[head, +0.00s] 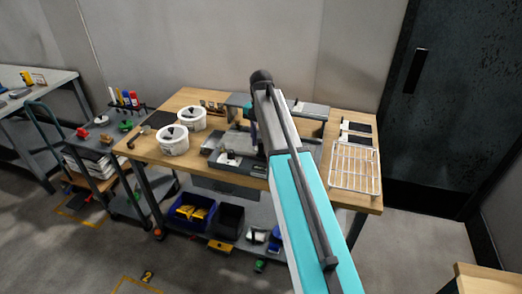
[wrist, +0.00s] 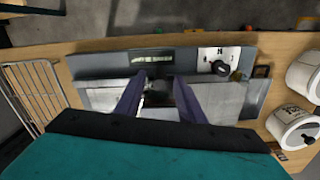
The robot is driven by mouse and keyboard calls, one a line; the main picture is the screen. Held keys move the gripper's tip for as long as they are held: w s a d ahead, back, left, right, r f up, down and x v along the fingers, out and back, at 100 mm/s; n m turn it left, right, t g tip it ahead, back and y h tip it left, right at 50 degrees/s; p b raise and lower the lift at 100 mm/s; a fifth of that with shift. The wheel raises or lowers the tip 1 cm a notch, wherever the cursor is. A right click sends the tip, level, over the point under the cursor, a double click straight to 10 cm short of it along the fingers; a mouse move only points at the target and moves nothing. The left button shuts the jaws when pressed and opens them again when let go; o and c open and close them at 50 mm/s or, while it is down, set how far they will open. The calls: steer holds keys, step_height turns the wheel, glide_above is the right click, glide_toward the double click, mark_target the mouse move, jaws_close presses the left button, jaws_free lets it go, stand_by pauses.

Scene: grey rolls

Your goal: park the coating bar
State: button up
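The grey coating machine (head: 228,160) sits mid-bench in the head view, partly hidden behind my arm. In the wrist view its metal bed (wrist: 225,98) lies below my gripper, with a dark strip along the far edge and a dial panel (wrist: 218,60) at the upper right. My gripper (wrist: 159,77) points down over the middle of the bed, its two fingers apart. A dark shape shows between the fingers; I cannot tell whether it is the coating bar or whether anything touches it. The gripper's tips are hidden in the head view.
Two white tubs (head: 173,140) (head: 192,118) stand left of the machine. A wire rack (head: 355,168) lies at the bench's right end, with dark panels (head: 356,133) behind it. A grey raised shelf (head: 310,111) stands at the back. A cart (head: 105,140) stands left of the bench.

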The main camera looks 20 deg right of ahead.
steer(key=shift+f+b, duration=0.55)
steer(key=shift+f, duration=0.7)
jaws_close()
